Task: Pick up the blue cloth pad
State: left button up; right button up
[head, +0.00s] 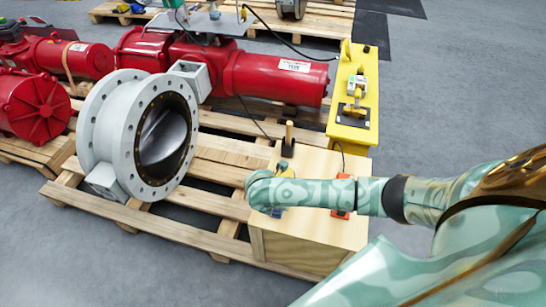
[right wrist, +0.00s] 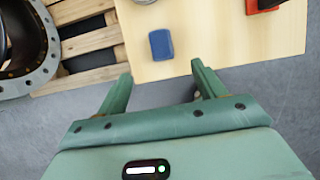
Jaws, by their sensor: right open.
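The blue cloth pad (right wrist: 160,44) is a small blue block lying on the light wooden box top (right wrist: 215,40) in the right wrist view. In the head view only a sliver of blue (head: 278,213) shows under my right arm. My right gripper (right wrist: 162,76) is open and empty. Its two green fingers point towards the pad, which lies beyond the fingertips and roughly between their lines, apart from them. In the head view my right forearm reaches over the wooden box (head: 310,243) and hides the fingers. My left gripper is not in view.
A red item (head: 342,192) and a wooden-handled brush (head: 288,138) stand on the box. A large white flanged valve (head: 128,140) with a red actuator (head: 275,78) sits on a pallet (head: 165,228) to the left. A yellow case (head: 354,100) stands behind.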

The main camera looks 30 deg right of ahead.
jog(key=b+x, duration=0.3)
jog(key=x, duration=0.4)
jog(key=shift+w+d+f+b, duration=0.15)
jog(key=shift+d+f+b, duration=0.05)
jog(key=shift+f+b, duration=0.4)
jog(key=b+x, duration=0.3)
jog(key=x, duration=0.1)
jog(key=shift+f, duration=0.15)
jog(key=shift+d+f, duration=0.15)
jog(key=shift+f, duration=0.15)
jog(key=shift+w+r, duration=0.1)
jog(key=shift+r, duration=0.15)
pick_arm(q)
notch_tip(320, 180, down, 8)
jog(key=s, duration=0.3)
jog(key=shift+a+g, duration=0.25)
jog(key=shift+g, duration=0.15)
pick_arm(e)
jog(key=c, duration=1.1)
